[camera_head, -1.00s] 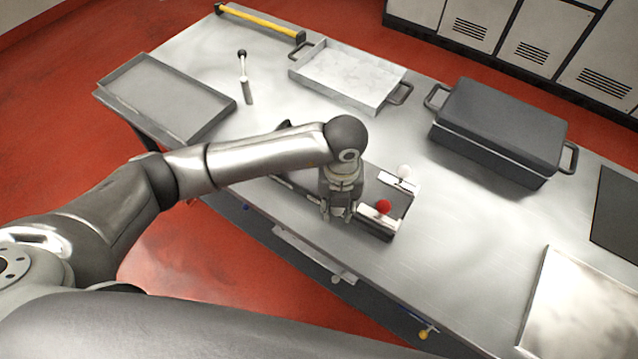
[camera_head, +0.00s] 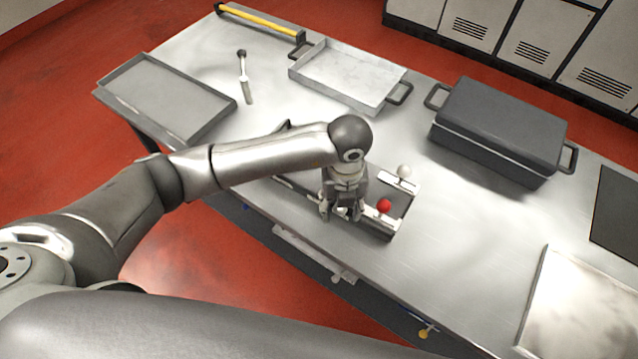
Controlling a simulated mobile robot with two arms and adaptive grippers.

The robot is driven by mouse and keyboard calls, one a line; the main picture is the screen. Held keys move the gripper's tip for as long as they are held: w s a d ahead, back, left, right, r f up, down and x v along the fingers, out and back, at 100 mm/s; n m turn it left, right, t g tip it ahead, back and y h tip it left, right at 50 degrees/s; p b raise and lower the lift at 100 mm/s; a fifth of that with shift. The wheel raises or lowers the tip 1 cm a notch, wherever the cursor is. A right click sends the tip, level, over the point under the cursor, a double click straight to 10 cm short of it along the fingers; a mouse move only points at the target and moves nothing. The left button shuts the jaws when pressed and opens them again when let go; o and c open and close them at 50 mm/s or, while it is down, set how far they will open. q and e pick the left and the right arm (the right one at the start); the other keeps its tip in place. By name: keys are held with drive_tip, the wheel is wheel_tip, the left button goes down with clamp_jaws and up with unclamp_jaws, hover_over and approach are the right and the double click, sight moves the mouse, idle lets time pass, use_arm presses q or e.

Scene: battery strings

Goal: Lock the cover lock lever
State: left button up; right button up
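A fixture (camera_head: 399,197) with light plates and a dark frame stands near the front edge of the table. It carries a red ball knob (camera_head: 384,206) in front and a white ball knob (camera_head: 404,171) behind. I cannot tell which knob belongs to the cover lock lever. My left gripper (camera_head: 341,214) points down just left of the red knob, with its fingers spread and nothing seen between them. It looks apart from the knob. My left arm and gripper hide the fixture's left part. My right gripper is not in view.
The metal table (camera_head: 440,240) also bears a grey tray (camera_head: 165,97), a small upright-handled tool (camera_head: 245,80), a handled white tray (camera_head: 348,75), a dark lidded case (camera_head: 500,130) and a yellow bar (camera_head: 262,24). Bare table lies right of the fixture.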

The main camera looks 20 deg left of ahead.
use_arm(q)
wheel_tip(320, 180, up, 7)
drive_tip(key=p, duration=0.4)
drive_tip(key=shift+r+p, duration=0.1)
drive_tip(key=shift+p, duration=0.3)
